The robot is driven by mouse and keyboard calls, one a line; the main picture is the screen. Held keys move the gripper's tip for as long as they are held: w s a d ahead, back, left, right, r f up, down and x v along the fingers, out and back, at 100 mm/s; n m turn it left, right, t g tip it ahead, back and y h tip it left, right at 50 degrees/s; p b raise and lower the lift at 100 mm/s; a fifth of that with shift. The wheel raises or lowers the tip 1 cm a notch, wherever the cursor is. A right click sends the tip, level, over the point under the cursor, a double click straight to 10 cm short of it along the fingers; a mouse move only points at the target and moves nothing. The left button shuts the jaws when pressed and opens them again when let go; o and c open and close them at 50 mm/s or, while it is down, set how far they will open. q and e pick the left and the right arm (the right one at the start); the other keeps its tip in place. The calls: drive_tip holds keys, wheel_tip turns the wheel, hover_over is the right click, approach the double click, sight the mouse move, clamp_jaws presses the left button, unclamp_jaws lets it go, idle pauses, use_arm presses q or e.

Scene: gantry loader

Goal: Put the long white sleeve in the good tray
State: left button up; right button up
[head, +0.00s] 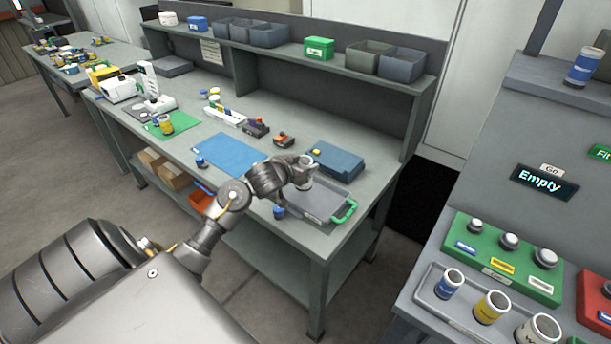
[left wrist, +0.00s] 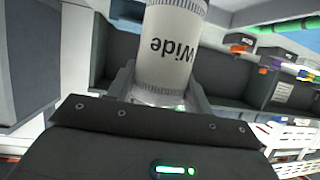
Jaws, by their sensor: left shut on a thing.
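My left gripper (head: 303,176) is shut on a white sleeve, which shows large in the left wrist view (left wrist: 172,55). The sleeve has grey ribbed bands and the word "Wide" upside down on it. In the head view the gripper and sleeve are small, above a grey tray with a green handle (head: 322,208) at the bench's near right end. I cannot tell how high the sleeve is above the tray. No "good" label is readable on that tray. My right gripper is not in view.
A blue case (head: 336,161) lies just behind the tray. A blue mat (head: 228,153) is to its left. A small blue piece (head: 279,212) sits near the front edge. A rack (head: 455,311) at the right holds blue, yellow and white sleeves. A shelf with bins (head: 372,57) stands behind.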

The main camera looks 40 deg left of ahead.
use_arm(q)
drive_tip(key=shift+w+d+f, duration=0.15)
drive_tip(key=shift+f, duration=0.8)
drive_tip(key=shift+w+d+f, duration=0.1)
drive_tip(key=shift+f, duration=0.85)
drive_tip(key=shift+f, duration=0.15)
drive_tip(key=o, duration=1.4)
drive_tip(key=shift+c, duration=0.2)
drive_tip(key=v, duration=1.2)
drive_tip(key=shift+p, duration=0.3)
